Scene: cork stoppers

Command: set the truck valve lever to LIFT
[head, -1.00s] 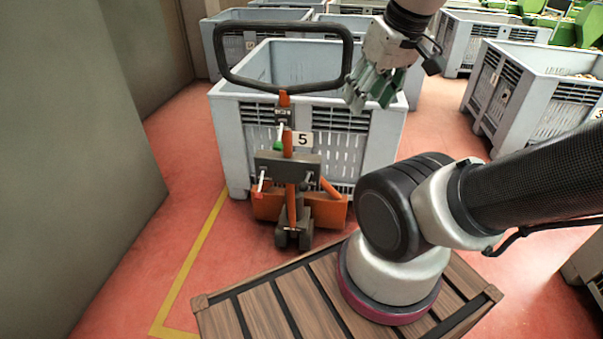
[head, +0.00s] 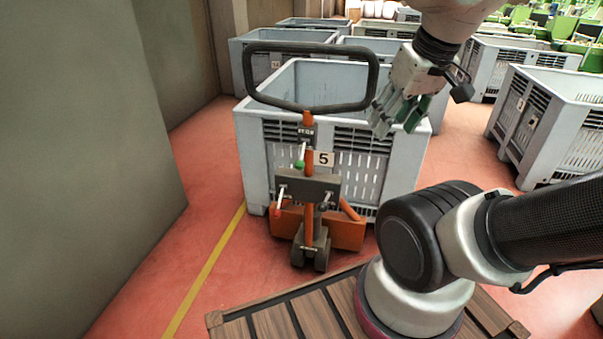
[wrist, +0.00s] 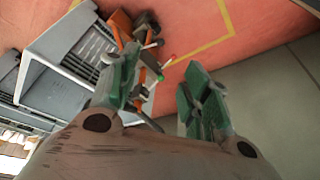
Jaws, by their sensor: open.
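The orange hand truck (head: 346,234) stands upright in front of a grey bin, with a black loop handle (head: 268,101) on top. On its column a lever with a green knob (head: 299,165) hangs below a small plate (head: 306,131) whose lettering is too small to read. Lower, a red-knobbed lever (head: 277,212) and a dark knob (head: 323,207) sit at a grey block. I cannot tell which lever position is LIFT. My gripper (head: 396,119) is open and empty, right of the handle and apart from the levers. In the wrist view the truck shows beyond the open fingers (wrist: 162,92).
The grey bin numbered 5 (head: 398,165) is right behind the truck. More bins stand behind it, and another bin (head: 545,137) is at the right. A grey wall (head: 80,170) closes the left. Red floor with a yellow line (head: 214,262) is clear between wall and truck.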

